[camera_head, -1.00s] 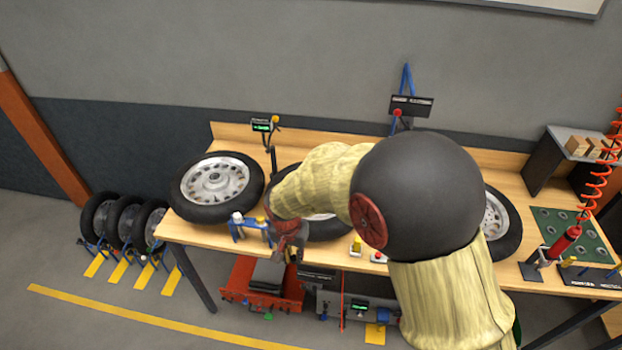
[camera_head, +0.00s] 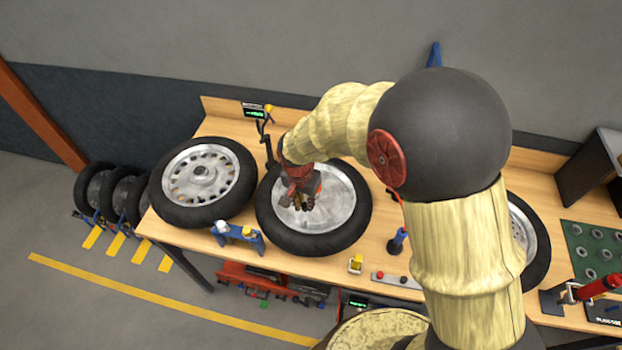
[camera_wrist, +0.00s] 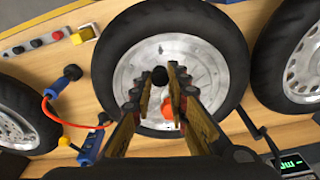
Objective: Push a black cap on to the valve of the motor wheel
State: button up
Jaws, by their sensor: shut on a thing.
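The middle wheel (camera_head: 338,205), with a smooth silver disc and black tyre, lies flat on the bench and appears to be the motor wheel. It also fills the middle of the wrist view (camera_wrist: 205,65). My gripper (camera_head: 300,200) is above its disc, left of centre in the head view. In the wrist view my gripper (camera_wrist: 160,80) is shut on a small round black cap (camera_wrist: 160,75) at its fingertips. An orange-red part (camera_wrist: 168,110) shows between the fingers; I cannot tell what it belongs to. I cannot make out the valve.
A spoked wheel (camera_head: 203,172) lies to the left, and another wheel (camera_head: 525,240) is partly hidden behind my arm. A blue stand (camera_head: 236,234) and a button strip (camera_head: 397,280) sit along the front edge. A small display (camera_head: 253,111) stands behind the middle wheel.

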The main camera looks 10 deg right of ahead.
aim_at(306, 222)
jog(key=shift+w+d, duration=0.1)
jog(key=shift+w, duration=0.15)
jog(key=shift+w+f, duration=0.25)
jog(key=shift+s+f+b, duration=0.2)
jog(key=shift+f+b, duration=0.2)
jog(key=shift+f, duration=0.05)
jog(key=shift+f+b, duration=1)
jog(key=shift+f, duration=0.9)
jog(key=shift+w+f+b, duration=0.1)
jog(key=shift+f+b, duration=1.3)
jog(key=shift+f, duration=0.2)
jog(key=shift+f+b, duration=0.7)
jog(key=shift+f, duration=0.1)
jog(key=o, duration=0.7)
jog(key=shift+o, duration=0.5)
